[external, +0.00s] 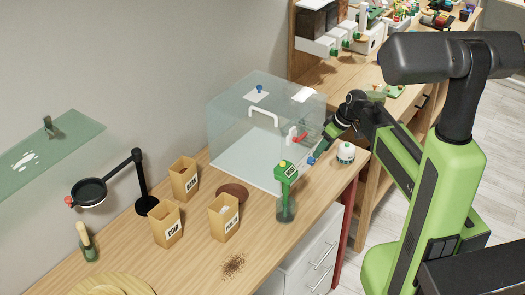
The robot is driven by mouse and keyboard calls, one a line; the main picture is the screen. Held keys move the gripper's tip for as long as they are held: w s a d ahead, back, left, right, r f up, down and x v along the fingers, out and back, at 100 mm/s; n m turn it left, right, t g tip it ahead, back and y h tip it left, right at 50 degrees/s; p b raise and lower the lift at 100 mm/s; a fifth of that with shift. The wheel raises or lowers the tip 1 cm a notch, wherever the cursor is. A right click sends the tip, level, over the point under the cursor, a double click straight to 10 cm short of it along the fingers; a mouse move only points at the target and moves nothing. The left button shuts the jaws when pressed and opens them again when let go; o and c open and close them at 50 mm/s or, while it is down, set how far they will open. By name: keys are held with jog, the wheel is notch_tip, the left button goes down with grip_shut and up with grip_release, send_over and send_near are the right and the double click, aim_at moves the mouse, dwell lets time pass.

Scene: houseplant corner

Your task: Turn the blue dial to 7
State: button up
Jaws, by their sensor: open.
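A small blue dial (260,87) sits on a white plate on top of the clear glass case (225,130). Its numbers and pointer are too small to read. My gripper (314,156) is at the right front corner of the case, pointing down and left, with blue at its tip. It is open and appears to hold nothing. It is lower than the dial and well to the right of it, apart from it.
The case has a white handle (264,115) and a red lever (300,138). Labelled tan boxes (183,179) and a black lamp-like stand (140,180) are left.

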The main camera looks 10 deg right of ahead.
aim_at(314, 161)
jog(key=b+x, duration=0.3)
jog(key=x, duration=0.3)
jog(key=shift+b, duration=0.4)
jog(key=shift+r, duration=0.15)
grip_shut()
